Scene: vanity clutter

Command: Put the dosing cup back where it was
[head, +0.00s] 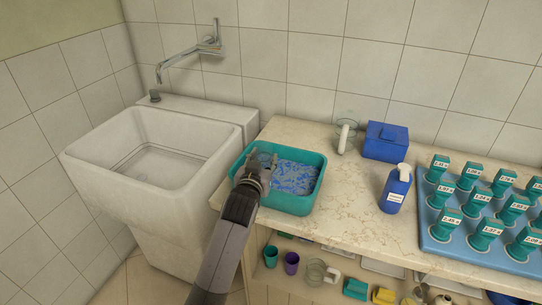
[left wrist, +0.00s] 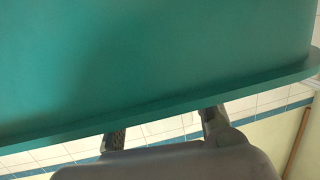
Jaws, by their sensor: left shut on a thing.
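My left gripper (head: 263,161) is over the near left part of a teal basin (head: 291,208) with a blue, speckled content. Its fingers are closed around a small, greyish, see-through thing that seems to be the dosing cup; its shape is hard to make out. My right gripper is not in view.
Right of the basin on the counter (head: 345,205) stand a clear jug with a white handle (head: 345,137), a blue box (head: 386,142) and a blue bottle (head: 394,190). A blue tray (head: 437,257) holds several teal-topped pieces. A sink (head: 150,150) is at left.

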